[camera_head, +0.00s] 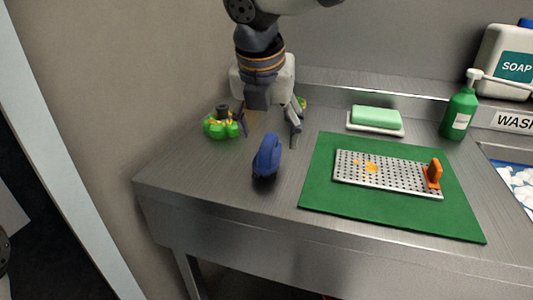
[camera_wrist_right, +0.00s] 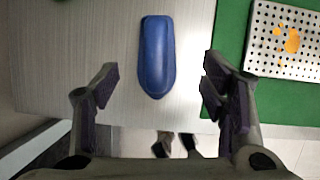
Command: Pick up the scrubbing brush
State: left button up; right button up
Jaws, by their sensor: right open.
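The scrubbing brush (camera_head: 267,155) has a blue back and a dark underside, and stands on the metal counter left of the green mat. In the right wrist view the brush (camera_wrist_right: 156,55) lies lengthwise, seen from above, its pointed end toward my gripper. My right gripper (camera_head: 269,124) is open and empty, just behind the brush in the head view, fingers pointing down. In the wrist view the open fingers (camera_wrist_right: 160,85) stand to either side of the brush's line, apart from it. My left gripper is not seen.
A green mat (camera_head: 320,196) holds a perforated metal tray (camera_head: 390,173) with orange bits and an orange-handled piece (camera_head: 432,173). A green object (camera_head: 222,125) with orange bits is left of my gripper. A green sponge (camera_head: 376,116) and soap bottle (camera_head: 459,112) stand behind.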

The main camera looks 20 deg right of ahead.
aim_at(268, 140)
jog(key=x, duration=0.5)
jog(key=shift+w+a, duration=0.1)
jog(key=shift+w, duration=0.1)
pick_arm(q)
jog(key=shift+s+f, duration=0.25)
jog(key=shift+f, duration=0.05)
pick_arm(e)
jog(key=c, duration=1.3)
jog(key=shift+c, duration=0.2)
jog(key=shift+w+r, duration=0.1)
jog(key=shift+r, duration=0.45)
jog(key=v, duration=0.4)
jog(key=shift+d+r, duration=0.15)
jog(key=shift+d, duration=0.3)
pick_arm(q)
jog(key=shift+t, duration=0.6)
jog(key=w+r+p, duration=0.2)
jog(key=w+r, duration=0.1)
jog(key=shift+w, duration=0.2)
pick_arm(e)
jog(key=s+d+r, duration=0.3)
jog(key=s+r, duration=0.4)
jog(key=s, duration=0.5)
jog(key=shift+s+r, duration=0.25)
jog(key=shift+r, duration=0.15)
